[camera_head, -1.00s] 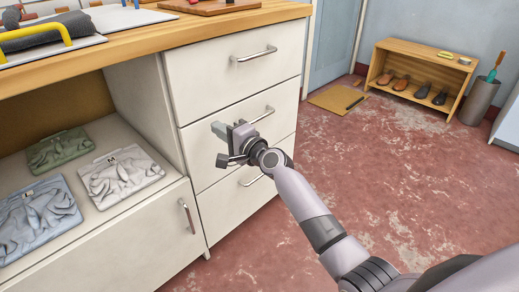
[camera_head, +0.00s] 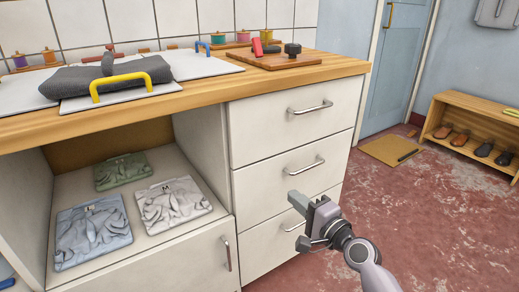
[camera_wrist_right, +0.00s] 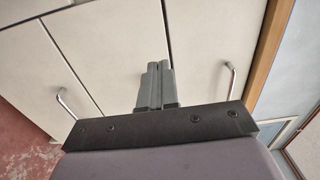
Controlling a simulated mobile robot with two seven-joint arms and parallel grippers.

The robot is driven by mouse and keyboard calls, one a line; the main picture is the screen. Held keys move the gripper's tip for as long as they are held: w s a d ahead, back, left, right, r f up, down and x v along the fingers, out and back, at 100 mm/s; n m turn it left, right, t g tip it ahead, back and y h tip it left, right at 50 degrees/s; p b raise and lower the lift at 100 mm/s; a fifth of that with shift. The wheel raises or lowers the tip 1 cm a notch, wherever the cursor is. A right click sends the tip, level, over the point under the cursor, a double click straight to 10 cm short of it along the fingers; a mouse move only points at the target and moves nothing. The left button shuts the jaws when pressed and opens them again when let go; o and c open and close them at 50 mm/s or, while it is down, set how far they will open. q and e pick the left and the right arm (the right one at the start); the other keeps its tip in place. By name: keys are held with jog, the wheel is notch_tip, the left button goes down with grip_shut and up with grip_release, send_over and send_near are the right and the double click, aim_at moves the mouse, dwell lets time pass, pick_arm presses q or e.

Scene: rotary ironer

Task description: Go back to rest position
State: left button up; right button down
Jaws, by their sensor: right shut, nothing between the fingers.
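My right gripper (camera_head: 297,200) is in front of the lower drawers of the white cabinet (camera_head: 240,143). Its fingers are shut with nothing between them. In the right wrist view the two fingers of the right gripper (camera_wrist_right: 154,84) lie side by side against the pale drawer fronts. All three drawers look shut, and the gripper appears apart from their handles, such as the middle handle (camera_head: 305,166). My left gripper does not show in either view.
Folded shirts, one blue (camera_head: 93,232), one white (camera_head: 172,203) and one green (camera_head: 122,171), lie in the open compartment. A shoe rack (camera_head: 470,127) stands right.

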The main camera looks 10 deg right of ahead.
jog(key=s+a+f+n+g+h, duration=0.1)
jog(key=s+a+f+n+g, duration=0.25)
jog(key=s+n, duration=0.65)
jog(key=s+a+f+n+g+h, duration=0.1)
jog(key=s+a+f+n+g, duration=0.15)
jog(key=s+f+n, duration=0.75)
pick_arm(q)
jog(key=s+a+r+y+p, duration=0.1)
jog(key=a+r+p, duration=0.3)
jog(key=p, duration=1)
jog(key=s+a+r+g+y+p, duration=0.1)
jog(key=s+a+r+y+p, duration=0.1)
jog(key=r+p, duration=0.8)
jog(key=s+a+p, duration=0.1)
jog(key=p, duration=0.3)
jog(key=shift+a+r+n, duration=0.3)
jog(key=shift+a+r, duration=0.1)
pick_arm(e)
jog(key=s+d+r+m+h, duration=0.1)
jog(key=s+d+r+m, duration=0.1)
jog(key=r, duration=0.8)
jog(key=s+d+r+m+h, duration=0.1)
jog(key=s+d+r+m, duration=0.1)
jog(key=s+d+r, duration=0.3)
notch_tip(320, 180, up, 5)
jog(key=shift+s+d+f+h, duration=0.1)
jog(key=shift+s+d+h, duration=0.05)
jog(key=shift+s+h, duration=0.2)
